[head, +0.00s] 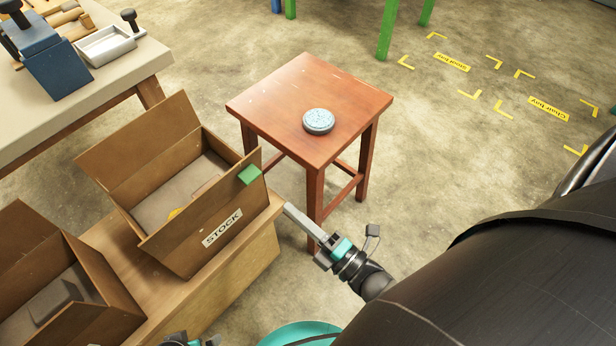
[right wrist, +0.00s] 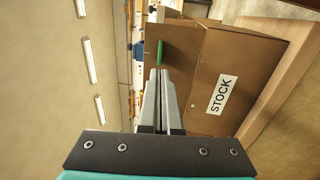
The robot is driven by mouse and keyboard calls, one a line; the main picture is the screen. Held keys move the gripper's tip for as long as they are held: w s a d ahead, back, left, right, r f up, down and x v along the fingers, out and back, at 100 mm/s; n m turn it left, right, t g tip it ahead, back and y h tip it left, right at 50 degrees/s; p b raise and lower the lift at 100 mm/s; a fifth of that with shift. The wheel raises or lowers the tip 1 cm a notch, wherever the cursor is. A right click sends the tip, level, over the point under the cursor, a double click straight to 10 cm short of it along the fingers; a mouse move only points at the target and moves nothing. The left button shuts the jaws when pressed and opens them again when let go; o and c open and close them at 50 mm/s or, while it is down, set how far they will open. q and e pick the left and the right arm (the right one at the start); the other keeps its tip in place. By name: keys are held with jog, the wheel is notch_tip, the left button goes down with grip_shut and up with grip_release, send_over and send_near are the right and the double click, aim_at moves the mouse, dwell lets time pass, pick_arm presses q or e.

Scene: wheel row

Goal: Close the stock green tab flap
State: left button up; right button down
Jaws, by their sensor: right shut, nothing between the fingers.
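The brown cardboard box with the STOCK label (head: 222,228) stands open on a wooden bench. Its green tab (head: 249,175) is on the raised flap (head: 210,205) on the label side, near the right corner. My right gripper (head: 287,207) is shut and empty, just right of that corner and lower in the picture than the tab. In the right wrist view, the shut fingers (right wrist: 158,72) point toward the green tab (right wrist: 161,52), with the STOCK label (right wrist: 222,95) to their right. Whether they touch the flap is unclear. A bit of my left gripper (head: 190,341) shows at the bottom edge.
A second open box (head: 105,285) stands at left on the wooden bench (head: 250,250). A red-brown stool (head: 265,95) with a round tin (head: 318,121) stands behind my right gripper. A workbench (head: 130,68) with tools is at upper left.

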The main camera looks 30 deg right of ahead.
aim_at(255, 179)
jog(key=b+x, duration=0.1)
jog(key=x, duration=0.5)
jog(key=shift+w+a, duration=0.1)
jog(key=shift+w, duration=0.1)
pick_arm(q)
jog(key=shift+w+d+r, duration=0.1)
jog(key=shift+w+r, duration=0.25)
jog(key=shift+r, duration=0.35)
jog(key=shift+w+d+r, duration=0.1)
jog(key=shift+w+r, duration=0.25)
jog(key=shift+r, duration=0.35)
pick_arm(e)
jog(key=shift+x, duration=0.85)
jog(key=shift+r, duration=0.1)
